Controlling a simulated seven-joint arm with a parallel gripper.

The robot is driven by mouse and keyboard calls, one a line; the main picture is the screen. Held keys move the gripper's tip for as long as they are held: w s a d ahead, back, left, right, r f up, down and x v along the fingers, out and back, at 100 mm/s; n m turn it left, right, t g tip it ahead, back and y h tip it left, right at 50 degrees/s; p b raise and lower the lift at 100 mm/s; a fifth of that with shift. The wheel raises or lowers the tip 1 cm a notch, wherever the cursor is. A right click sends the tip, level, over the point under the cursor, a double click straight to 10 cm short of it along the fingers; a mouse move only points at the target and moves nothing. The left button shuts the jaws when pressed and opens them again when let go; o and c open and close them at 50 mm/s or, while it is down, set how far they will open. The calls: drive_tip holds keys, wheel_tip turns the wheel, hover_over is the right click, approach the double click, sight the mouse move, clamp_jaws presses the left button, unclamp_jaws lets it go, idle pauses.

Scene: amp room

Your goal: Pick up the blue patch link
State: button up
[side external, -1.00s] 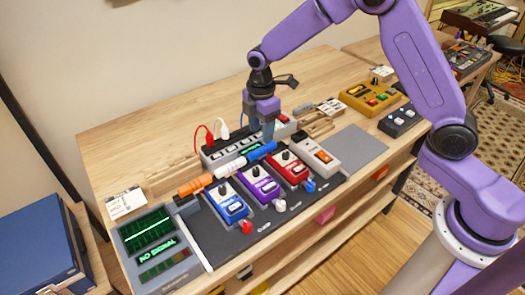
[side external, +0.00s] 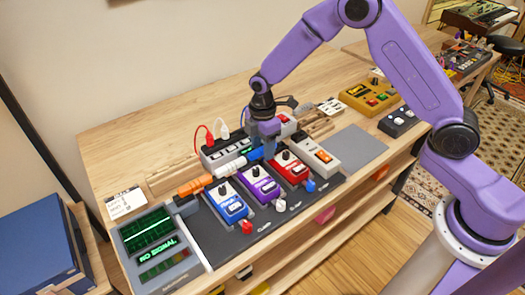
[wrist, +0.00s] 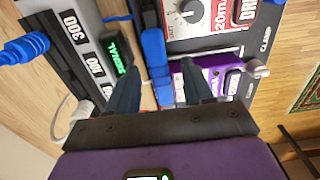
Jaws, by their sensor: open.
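The blue patch link (side external: 254,155) is a short blue bar behind the row of pedals, at the right end of a line with a white and an orange link. In the wrist view the blue link (wrist: 156,55) runs up the picture between my two fingers. My gripper (side external: 268,149) is open and low over the link, partly hiding it in the side view. In the wrist view my gripper (wrist: 158,85) has one finger on each side of the link, with visible gaps; its near end is partly hidden by the gripper body.
The blue pedal (side external: 228,206), purple pedal (side external: 260,184) and red pedal (side external: 290,168) stand just in front of the links. A grey power strip (side external: 213,157) with red and white plugs is close behind. A grey pad (side external: 358,146) to the right is bare.

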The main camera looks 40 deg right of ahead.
drive_tip(key=shift+f, duration=0.25)
drive_tip(key=shift+c, duration=0.3)
clamp_jaws()
drive_tip(key=shift+r, duration=0.1)
